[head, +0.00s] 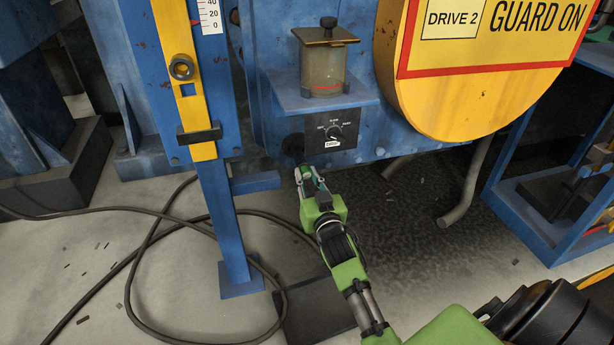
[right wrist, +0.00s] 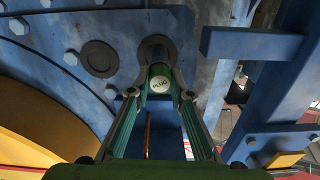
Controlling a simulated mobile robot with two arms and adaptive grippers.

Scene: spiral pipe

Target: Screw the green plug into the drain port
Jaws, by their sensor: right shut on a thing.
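The drain port (right wrist: 157,48) is a dark round fitting on the blue machine, just beyond the plug. The plug overlaps the port's lower edge in that view; I cannot tell whether they touch. In the head view my right gripper (head: 311,178) is low in front of the machine, below the dial panel. There the fingers largely hide the plug. My left gripper is not in view.
A round dark cover (right wrist: 99,58) sits beside the port. A blue post (head: 225,225) stands left of my right arm, and a bent grey pipe (head: 467,185) hangs to its right. A black cable (head: 150,235) loops over the floor. A yellow guard (head: 440,85) is above right.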

